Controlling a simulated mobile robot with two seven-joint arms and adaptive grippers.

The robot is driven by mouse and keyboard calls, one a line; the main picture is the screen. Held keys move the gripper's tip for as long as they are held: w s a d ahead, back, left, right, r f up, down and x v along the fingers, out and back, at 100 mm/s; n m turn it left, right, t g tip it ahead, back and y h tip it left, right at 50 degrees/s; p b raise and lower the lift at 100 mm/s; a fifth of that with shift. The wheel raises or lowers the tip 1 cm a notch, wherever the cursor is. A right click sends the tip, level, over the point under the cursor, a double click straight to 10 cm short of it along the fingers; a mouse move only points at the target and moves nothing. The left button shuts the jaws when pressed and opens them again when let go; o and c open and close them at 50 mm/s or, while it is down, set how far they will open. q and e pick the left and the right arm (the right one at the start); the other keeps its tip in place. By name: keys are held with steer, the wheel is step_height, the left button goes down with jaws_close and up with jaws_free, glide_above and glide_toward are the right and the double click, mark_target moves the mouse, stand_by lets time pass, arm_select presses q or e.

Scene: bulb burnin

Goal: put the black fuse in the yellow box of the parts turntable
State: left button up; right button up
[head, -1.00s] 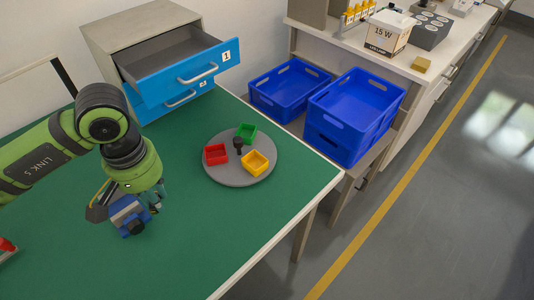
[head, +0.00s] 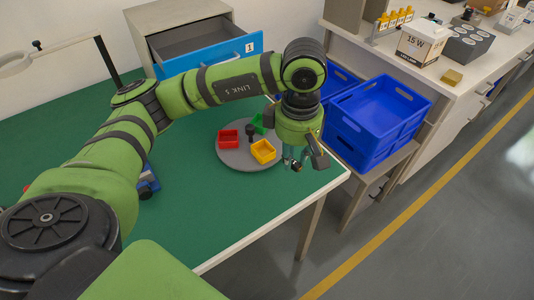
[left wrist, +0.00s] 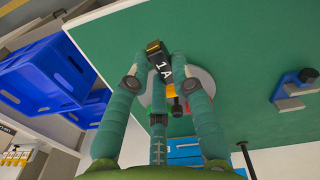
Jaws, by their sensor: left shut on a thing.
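My left gripper (head: 294,160) is shut on the black fuse (left wrist: 160,62), which has "1 A" on its face in the left wrist view. The gripper is at the right side of the parts turntable, a grey disc (head: 234,157). In the head view the yellow box (head: 263,151) sits on the disc just left of my fingers. The turntable also bears a red box (head: 229,137), a green box (head: 257,122) partly hidden by my arm, and a black knob (head: 250,131) in the middle. My right gripper is not in view.
A grey cabinet with an open blue drawer (head: 207,62) stands behind the turntable. Blue crates (head: 378,112) are to the right, beyond the green table's edge. A blue device (left wrist: 297,86) stands on the table. The table's front right part (head: 215,215) is clear.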

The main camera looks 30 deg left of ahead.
arm_select(q)
steer(key=w+n, duration=0.1)
steer(key=n, duration=0.5)
steer(key=n+p, duration=0.2)
steer(key=n, duration=2.6)
glide_above(262, 155)
step_height(262, 155, down, 5)
steer(key=shift+r, duration=0.2)
step_height(262, 155, down, 4)
steer(key=shift+r+p, duration=0.1)
steer(key=shift+p, duration=0.3)
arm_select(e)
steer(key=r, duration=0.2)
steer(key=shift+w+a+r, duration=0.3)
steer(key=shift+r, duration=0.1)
